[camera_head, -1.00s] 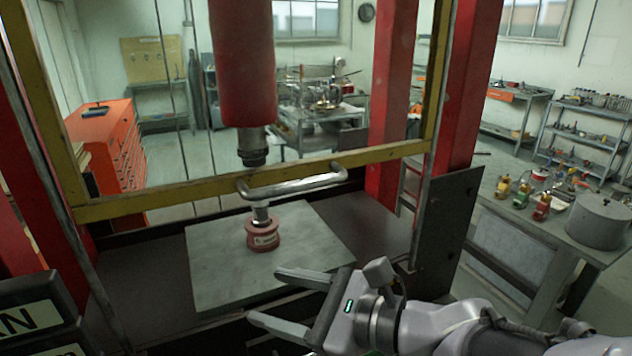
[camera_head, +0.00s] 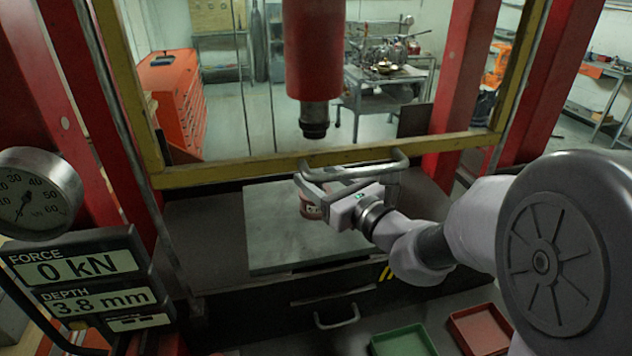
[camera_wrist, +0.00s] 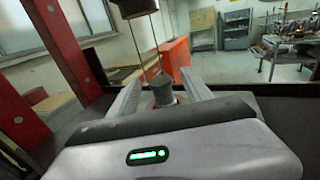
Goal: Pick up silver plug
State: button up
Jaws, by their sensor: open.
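The silver plug (camera_wrist: 163,89) is a short grey cylinder standing upright in a reddish-brown ring (camera_head: 309,209) on the press plate (camera_head: 275,235). In the head view my gripper and the handle bar hide most or all of the plug. My gripper (camera_head: 301,174) is open and reaches in from the right at the ring. In the wrist view my gripper's two fingers (camera_wrist: 161,76) lie on either side of the plug, with the plug between them. I cannot tell whether either finger touches it.
The red press ram (camera_head: 315,55) hangs above the plate. The yellow guard frame (camera_head: 235,172) with its metal handle (camera_head: 355,163) crosses close to my gripper. A readout (camera_head: 85,265) shows 0 kN and 3.8 mm. Green (camera_head: 403,341) and red (camera_head: 480,329) trays are at the front.

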jog(key=shift+x, duration=0.9)
jog(key=shift+s+d, duration=0.1)
jog(key=shift+c, duration=0.5)
grip_shut()
